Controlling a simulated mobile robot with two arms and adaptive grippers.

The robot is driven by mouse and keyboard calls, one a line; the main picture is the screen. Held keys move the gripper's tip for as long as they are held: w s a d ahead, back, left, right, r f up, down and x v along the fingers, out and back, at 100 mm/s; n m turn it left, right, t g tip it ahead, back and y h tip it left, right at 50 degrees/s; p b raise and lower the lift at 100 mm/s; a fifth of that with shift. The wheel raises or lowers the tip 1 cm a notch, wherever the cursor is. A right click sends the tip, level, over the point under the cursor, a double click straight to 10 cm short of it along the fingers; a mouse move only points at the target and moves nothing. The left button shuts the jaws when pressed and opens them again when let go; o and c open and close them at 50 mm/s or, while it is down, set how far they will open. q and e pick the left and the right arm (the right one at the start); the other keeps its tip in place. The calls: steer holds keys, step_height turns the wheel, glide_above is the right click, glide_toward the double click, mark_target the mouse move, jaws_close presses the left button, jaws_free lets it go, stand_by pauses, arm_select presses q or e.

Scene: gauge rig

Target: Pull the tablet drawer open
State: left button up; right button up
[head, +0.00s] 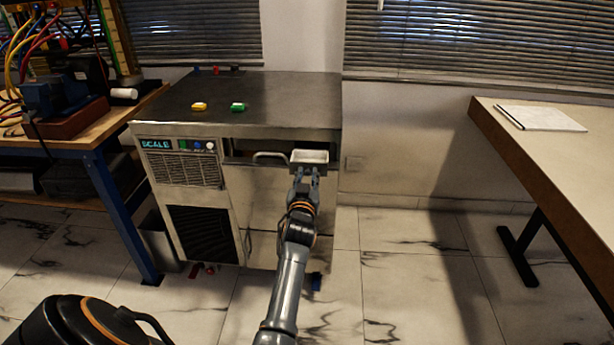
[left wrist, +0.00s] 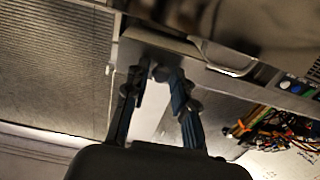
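The tablet drawer (head: 310,157) looks like a small pale open-topped box. It stands out from the upper front of the metal cabinet (head: 285,210), right of a bar handle (head: 270,156), and its inside shows from above. My left gripper (head: 306,178) is at the front of this drawer. In the left wrist view my left gripper (left wrist: 156,74) has its fingertips drawn close together at the drawer's front; the small part between them is hard to make out. My right gripper is not in view.
A yellow piece (head: 199,106) and a green piece (head: 238,106) lie on the cabinet top. A bench with cables (head: 70,140) stands at left, and a table with papers (head: 540,118) at right. Floor between cabinet and right table is clear.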

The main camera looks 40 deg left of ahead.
arm_select(q)
steer(key=shift+o, duration=0.4)
steer(key=shift+r, duration=0.1)
steer(key=shift+r, duration=0.25)
step_height(320, 180, up, 9)
steer(key=shift+r, duration=0.2)
